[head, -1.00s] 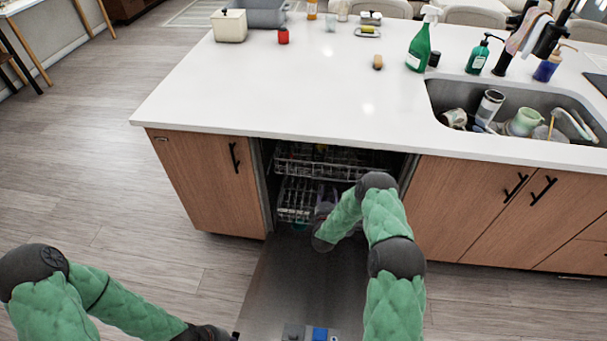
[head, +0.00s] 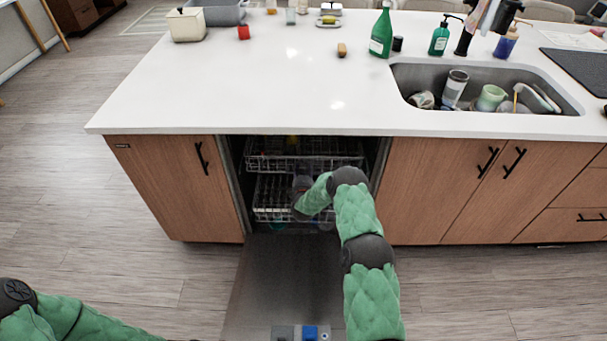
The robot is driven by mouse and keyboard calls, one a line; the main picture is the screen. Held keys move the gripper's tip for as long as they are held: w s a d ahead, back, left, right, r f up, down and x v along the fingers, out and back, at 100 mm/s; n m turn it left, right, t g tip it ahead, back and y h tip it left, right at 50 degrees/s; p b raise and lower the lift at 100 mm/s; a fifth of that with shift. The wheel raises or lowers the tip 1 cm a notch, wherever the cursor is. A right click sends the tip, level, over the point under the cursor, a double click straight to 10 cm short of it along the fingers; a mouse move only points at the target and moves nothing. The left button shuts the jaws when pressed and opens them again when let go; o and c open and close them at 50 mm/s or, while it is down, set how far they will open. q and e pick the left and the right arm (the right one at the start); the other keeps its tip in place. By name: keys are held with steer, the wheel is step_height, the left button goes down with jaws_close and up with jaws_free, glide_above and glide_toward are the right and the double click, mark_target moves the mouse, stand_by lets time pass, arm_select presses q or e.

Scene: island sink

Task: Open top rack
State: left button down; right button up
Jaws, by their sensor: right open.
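The dishwasher under the counter is open, with its door (head: 275,275) folded down toward me. Its wire top rack (head: 262,162) sits high inside the dark opening, under the counter edge. Something yellow shows in it. My right arm reaches over the lowered door into the opening. My right gripper (head: 301,184) is open, just below the top rack's front, in front of the lower rack (head: 268,208). The forearm partly hides it, and I cannot tell whether it touches the top rack. My left arm shows at the bottom left, with its gripper outside the view.
The white countertop (head: 230,85) overhangs the opening. Wooden cabinets (head: 175,185) flank the dishwasher. The sink (head: 480,85) holds several dishes. The floor (head: 110,270) to the left is clear.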

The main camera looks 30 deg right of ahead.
jaws_close()
